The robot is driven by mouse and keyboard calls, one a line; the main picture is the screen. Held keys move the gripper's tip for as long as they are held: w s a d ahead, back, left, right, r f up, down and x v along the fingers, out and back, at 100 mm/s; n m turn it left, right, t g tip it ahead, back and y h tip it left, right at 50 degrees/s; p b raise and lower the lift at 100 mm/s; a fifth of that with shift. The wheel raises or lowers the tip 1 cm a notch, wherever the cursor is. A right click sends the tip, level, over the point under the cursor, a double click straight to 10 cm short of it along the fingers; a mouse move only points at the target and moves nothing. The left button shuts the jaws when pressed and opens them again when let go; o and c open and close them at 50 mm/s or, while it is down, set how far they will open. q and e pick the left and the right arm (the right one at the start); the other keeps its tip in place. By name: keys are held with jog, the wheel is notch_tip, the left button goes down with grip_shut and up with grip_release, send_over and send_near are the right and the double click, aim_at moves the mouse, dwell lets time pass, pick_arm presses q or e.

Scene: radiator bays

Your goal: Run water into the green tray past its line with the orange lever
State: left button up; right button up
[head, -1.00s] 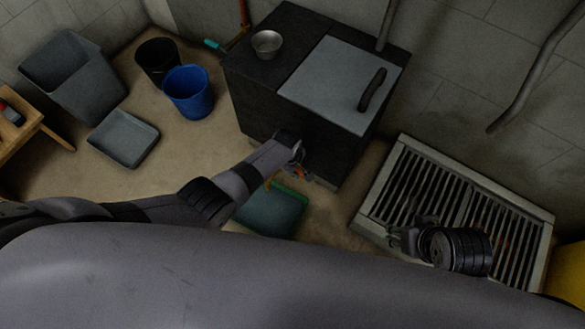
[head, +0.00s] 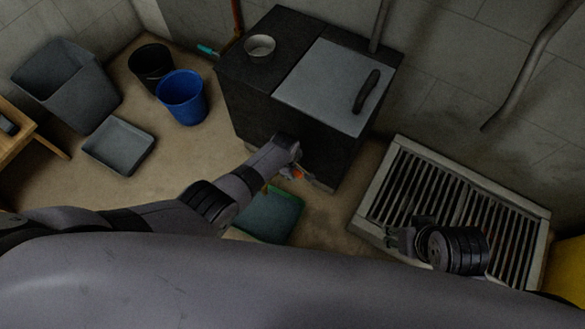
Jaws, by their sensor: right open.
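The green tray (head: 270,216) lies on the floor in front of the black cabinet, partly hidden behind my own body and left arm. A small orange part (head: 297,174), likely the orange lever, shows low at the cabinet's front. My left gripper (head: 293,172) is right at this orange part; its fingers are too small and dark to tell whether they are shut on it. The tray's line and any water level cannot be made out. My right gripper (head: 398,239) is open and empty above the slatted metal grate.
The black cabinet (head: 240,110) has a grey lid with a dark handle and a metal bowl (head: 260,46) on top. The slatted grate (head: 384,180) lies at right. Blue bucket (head: 182,98), black bucket (head: 150,64), grey bin (head: 62,78) and grey tray (head: 118,146) stand at left.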

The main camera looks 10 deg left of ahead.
pick_arm(q)
jog(key=shift+o, duration=0.5)
jog(key=shift+r, duration=0.1)
notch_tip(320, 180, up, 12)
jog(key=s, duration=0.2)
jog(key=shift+a+f, duration=0.2)
jog(key=shift+a, duration=0.2)
jog(key=shift+s, duration=0.1)
dwell(0.3)
